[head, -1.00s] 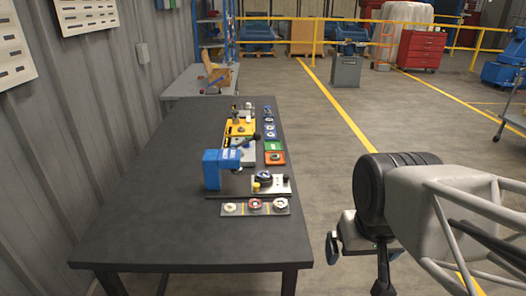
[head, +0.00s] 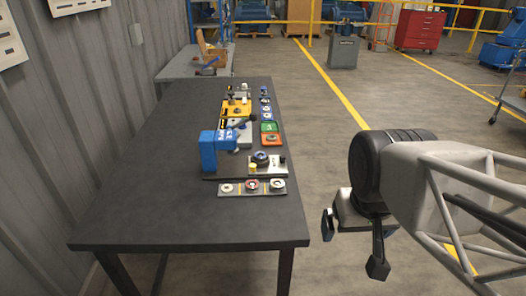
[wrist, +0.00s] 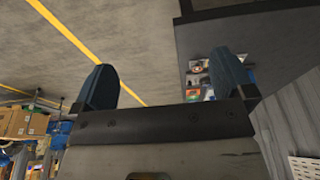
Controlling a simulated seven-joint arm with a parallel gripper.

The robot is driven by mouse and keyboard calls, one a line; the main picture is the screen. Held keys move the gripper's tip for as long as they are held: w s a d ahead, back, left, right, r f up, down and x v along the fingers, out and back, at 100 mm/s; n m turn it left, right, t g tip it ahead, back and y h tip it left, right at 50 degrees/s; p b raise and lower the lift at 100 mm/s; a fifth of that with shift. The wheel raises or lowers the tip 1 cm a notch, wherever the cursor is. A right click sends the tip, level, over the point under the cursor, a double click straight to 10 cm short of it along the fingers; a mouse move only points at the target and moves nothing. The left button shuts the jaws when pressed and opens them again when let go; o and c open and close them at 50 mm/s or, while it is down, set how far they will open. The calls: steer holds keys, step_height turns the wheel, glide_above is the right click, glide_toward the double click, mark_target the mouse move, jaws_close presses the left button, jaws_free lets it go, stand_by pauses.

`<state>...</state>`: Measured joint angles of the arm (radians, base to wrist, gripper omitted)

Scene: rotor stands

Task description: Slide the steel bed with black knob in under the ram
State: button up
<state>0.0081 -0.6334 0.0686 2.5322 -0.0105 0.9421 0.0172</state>
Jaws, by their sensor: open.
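A blue press (head: 209,152) stands on the dark table, its head reaching out to the right; its ram is too small to make out. A steel bed (head: 268,170) lies at the press's right front, out to the side of the head. It carries a dark round part, a yellow knob and a small black knob (head: 283,160). My gripper (head: 352,243) hangs right of the table's right edge, apart from the bed. Its two fingers are spread and empty in the wrist view (wrist: 165,68). The wrist view shows the table items only small, partly behind a finger.
A grey strip with several round parts (head: 252,188) lies in front of the bed. Behind are a green block (head: 270,127), an orange block (head: 271,139) and a yellow fixture (head: 237,107). The table's (head: 150,185) left and front are clear. A wall runs along the left.

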steer(key=c, duration=0.3)
steer(key=shift+w+r, duration=0.2)
steer(key=shift+w, duration=0.25)
steer(key=c, duration=0.5)
steer(key=shift+m+g, duration=0.3)
steer(key=shift+m, duration=0.1)
steer(key=w, duration=0.4)
steer(key=w+r, duration=0.1)
steer(key=w, duration=0.4)
steer(key=w+a+r, duration=0.1)
steer(key=w, duration=0.3)
steer(key=shift+w+r, duration=0.1)
steer(key=shift+w, duration=0.3)
steer(key=shift+c, duration=0.5)
steer(key=w+a+f, duration=0.1)
steer(key=w+f, duration=0.4)
steer(key=w, duration=0.8)
steer(key=w+a+f+m+g, duration=0.1)
steer(key=w+f, duration=0.4)
steer(key=w, duration=0.8)
steer(key=w+a+f+m+g, duration=0.1)
steer(key=w+a+f, duration=0.2)
steer(key=w, duration=1)
step_height(320, 180, down, 3)
steer(key=shift+w+f, duration=0.3)
steer(key=shift+f, duration=0.15)
